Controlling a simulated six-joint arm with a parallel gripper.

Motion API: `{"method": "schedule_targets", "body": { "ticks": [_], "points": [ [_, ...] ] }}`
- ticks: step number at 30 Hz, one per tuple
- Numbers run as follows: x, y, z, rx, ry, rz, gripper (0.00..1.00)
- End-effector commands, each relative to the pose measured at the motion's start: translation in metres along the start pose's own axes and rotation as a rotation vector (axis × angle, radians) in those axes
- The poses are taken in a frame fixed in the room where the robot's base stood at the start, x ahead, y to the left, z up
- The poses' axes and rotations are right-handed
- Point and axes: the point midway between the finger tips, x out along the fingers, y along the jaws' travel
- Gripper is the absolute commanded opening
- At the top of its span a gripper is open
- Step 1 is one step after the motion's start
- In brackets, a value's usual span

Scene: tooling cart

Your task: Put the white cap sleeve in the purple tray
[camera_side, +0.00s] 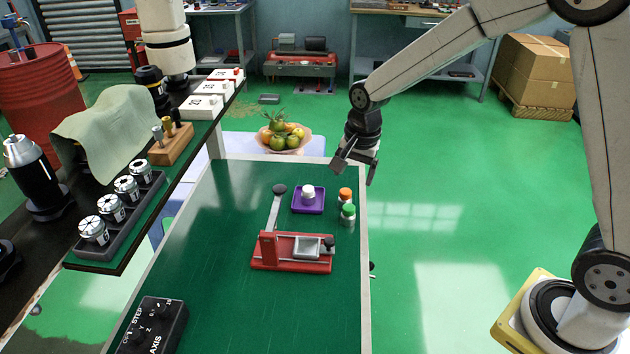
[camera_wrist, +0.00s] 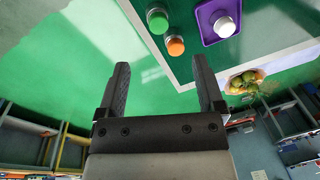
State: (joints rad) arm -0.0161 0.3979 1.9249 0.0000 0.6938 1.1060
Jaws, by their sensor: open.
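The white cap sleeve (camera_side: 308,191) stands upright in the purple tray (camera_side: 296,209) on the green cart top. The sleeve also shows in the wrist view (camera_wrist: 225,28), inside the purple tray (camera_wrist: 206,36) at the upper right. My gripper (camera_side: 354,170) is open and empty, in the air to the right of the tray and above the cart's far right corner. Nothing touches the sleeve except the tray.
An orange-capped sleeve (camera_side: 345,196) and a green-capped one (camera_side: 348,213) stand just right of the tray. A red fixture (camera_side: 290,262) with a grey lever sits in front of it. A fruit bowl (camera_side: 280,148) is behind. The cart's front top is mostly clear.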

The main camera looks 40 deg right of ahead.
Motion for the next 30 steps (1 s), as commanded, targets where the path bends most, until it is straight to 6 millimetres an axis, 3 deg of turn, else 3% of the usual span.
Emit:
{"method": "schedule_targets", "body": {
  "ticks": [18,24,30],
  "points": [
    [-0.004,0.123,0.057,-0.917,0.078,-0.055,0.87],
    [-0.002,0.143,0.067,-1.065,0.095,-0.057,0.87],
    [-0.002,0.146,0.068,-1.092,0.098,-0.056,0.87]
  ]
}}
